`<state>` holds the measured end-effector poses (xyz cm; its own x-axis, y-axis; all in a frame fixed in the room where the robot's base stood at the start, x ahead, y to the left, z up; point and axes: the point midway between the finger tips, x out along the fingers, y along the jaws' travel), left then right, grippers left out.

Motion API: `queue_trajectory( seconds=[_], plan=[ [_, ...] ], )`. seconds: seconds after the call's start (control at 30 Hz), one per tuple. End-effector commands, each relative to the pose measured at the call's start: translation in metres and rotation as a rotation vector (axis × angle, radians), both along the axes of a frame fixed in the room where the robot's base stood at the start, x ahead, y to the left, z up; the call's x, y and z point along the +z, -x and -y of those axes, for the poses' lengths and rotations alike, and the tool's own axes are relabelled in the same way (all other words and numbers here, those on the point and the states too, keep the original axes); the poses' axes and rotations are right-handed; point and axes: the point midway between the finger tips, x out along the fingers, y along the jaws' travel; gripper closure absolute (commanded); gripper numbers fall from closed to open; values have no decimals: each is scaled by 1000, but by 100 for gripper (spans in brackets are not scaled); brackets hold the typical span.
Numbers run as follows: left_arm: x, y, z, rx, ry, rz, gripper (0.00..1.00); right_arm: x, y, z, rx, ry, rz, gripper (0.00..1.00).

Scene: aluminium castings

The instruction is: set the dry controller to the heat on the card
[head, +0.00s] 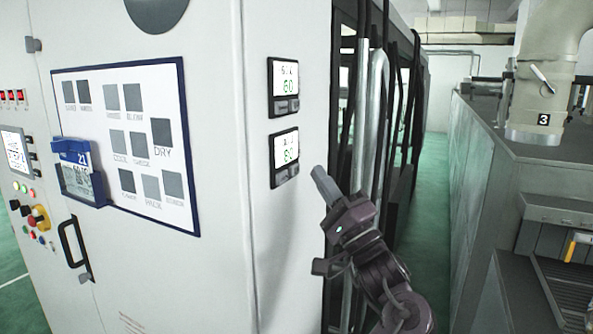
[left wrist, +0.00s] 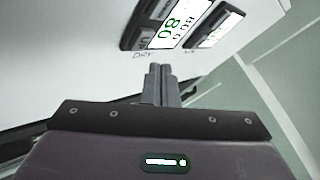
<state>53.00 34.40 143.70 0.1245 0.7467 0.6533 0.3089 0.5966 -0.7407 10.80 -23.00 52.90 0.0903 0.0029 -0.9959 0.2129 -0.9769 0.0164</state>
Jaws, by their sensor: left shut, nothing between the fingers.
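Two controllers sit one above the other on the white cabinet's side in the head view. The upper controller (head: 284,87) shows green digits like 60; the lower controller (head: 285,157) shows green digits like 80. In the left wrist view a controller (left wrist: 178,25) with a green 80 is close ahead, and a label reading DRY is beside it. A blue holder (head: 72,150) with a card-like display (head: 78,183) is on the cabinet front; its writing is too small to read surely. My left gripper (head: 320,174) is shut and empty, right of and slightly below the lower controller.
The cabinet front carries a board with grey squares (head: 187,218), a black handle (head: 70,243) and a button panel (head: 28,195). Pipes and dark frames (head: 375,110) stand behind my gripper. A green-floored aisle and grey machine (head: 480,170) are at right.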

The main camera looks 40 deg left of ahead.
Motion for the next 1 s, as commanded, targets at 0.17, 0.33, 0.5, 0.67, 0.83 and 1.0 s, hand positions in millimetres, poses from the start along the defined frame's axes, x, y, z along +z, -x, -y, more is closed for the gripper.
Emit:
queue_trajectory(
  seconds=[0.17, 0.33, 0.5, 0.67, 0.83, 1.0],
  plan=[
    [1, 3, -11, -1, 0, 1, 100, 5, 0, 0, 0, 0, 0, 0],
    [1, 4, -13, -1, 0, 1, 100, 5, 0, 0, 0, 0, 0, 0],
    [1, 3, -13, -1, 0, 1, 100, 5, 0, 0, 0, 0, 0, 0],
    [1, 3, -13, -1, 0, 1, 100, 5, 0, 0, 0, 0, 0, 0],
    [1, 3, -13, -1, 0, 1, 100, 5, 0, 0, 0, 0, 0, 0],
    [1, 3, -13, -1, 0, 1, 100, 5, 0, 0, 0, 0, 0, 0]
  ],
)
